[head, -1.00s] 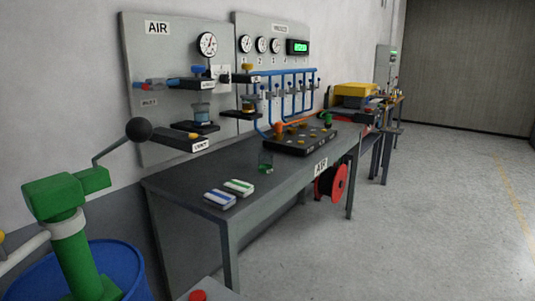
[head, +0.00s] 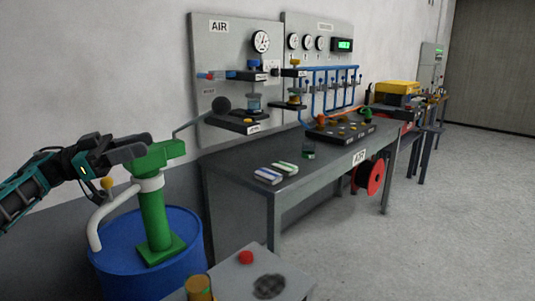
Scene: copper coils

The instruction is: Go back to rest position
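My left gripper (head: 122,150) comes in from the left edge on a dark arm with teal parts. Its fingertips are at the top of a green hand pump (head: 154,215), overlapping its green head in the picture. I cannot tell whether they touch it or whether the fingers are open or shut. No object shows clearly between them. My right gripper is out of view.
A grey box with a red button (head: 246,257) is in front. A grey workbench (head: 235,172) runs along the wall. The floor at right is clear.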

